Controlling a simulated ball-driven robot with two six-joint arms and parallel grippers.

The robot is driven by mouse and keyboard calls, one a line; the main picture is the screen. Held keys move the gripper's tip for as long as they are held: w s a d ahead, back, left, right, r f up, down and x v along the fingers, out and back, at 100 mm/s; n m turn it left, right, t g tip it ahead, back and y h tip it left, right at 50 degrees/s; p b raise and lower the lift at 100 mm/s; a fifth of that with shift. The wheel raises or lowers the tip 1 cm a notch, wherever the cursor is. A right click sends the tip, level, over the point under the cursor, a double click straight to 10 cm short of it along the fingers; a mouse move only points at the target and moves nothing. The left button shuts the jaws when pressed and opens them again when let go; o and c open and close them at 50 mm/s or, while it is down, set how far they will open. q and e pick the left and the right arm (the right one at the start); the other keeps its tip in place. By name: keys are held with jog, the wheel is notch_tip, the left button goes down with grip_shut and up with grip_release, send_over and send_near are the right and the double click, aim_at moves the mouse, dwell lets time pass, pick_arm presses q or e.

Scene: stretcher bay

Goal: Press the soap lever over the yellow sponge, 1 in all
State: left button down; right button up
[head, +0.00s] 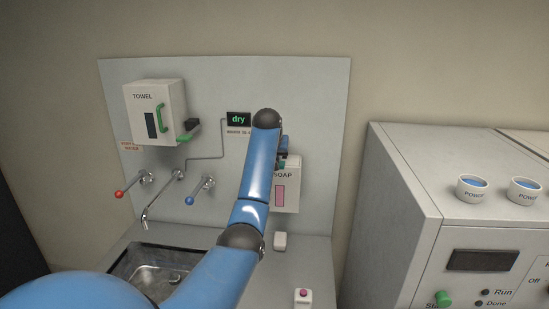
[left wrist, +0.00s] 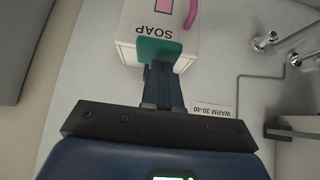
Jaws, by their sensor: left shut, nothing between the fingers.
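The white soap dispenser (head: 291,187) hangs on the wall panel, partly hidden behind my left arm in the head view. In the left wrist view the dispenser (left wrist: 127,32) appears upside down, with a curved pink lever (left wrist: 191,14) on its front. My left gripper (head: 283,152) is shut and empty at the dispenser's top. In the wrist view its teal fingertips (left wrist: 160,50) overlap the dispenser's top edge, beside the lever; I cannot tell if they touch it. The lever is hidden in the head view. I see no yellow sponge. My right gripper is not in view.
A towel dispenser (head: 166,112), a red-knobbed tap (head: 119,194), a blue-knobbed tap (head: 190,200) and a "dry" display (head: 238,119) are on the panel. A sink (head: 125,262), a pale block (head: 280,240) and a pink-topped block (head: 303,299) are below. A grey machine (head: 395,180) stands right.

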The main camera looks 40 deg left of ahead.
pick_arm(q)
jog(key=shift+s+r+p, duration=0.1)
jog(key=shift+r+p, duration=0.2)
jog(key=shift+r, duration=0.45)
jog(key=r+b+v, duration=0.1)
jog(key=b+v, duration=0.3)
jog(key=v, duration=0.5)
jog(key=shift+w+a+b, duration=0.25)
jog(key=shift+a+b, duration=0.1)
jog(key=shift+b, duration=0.05)
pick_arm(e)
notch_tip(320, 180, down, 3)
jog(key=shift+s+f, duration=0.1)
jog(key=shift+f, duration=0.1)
pick_arm(q)
jog(key=shift+w, duration=0.1)
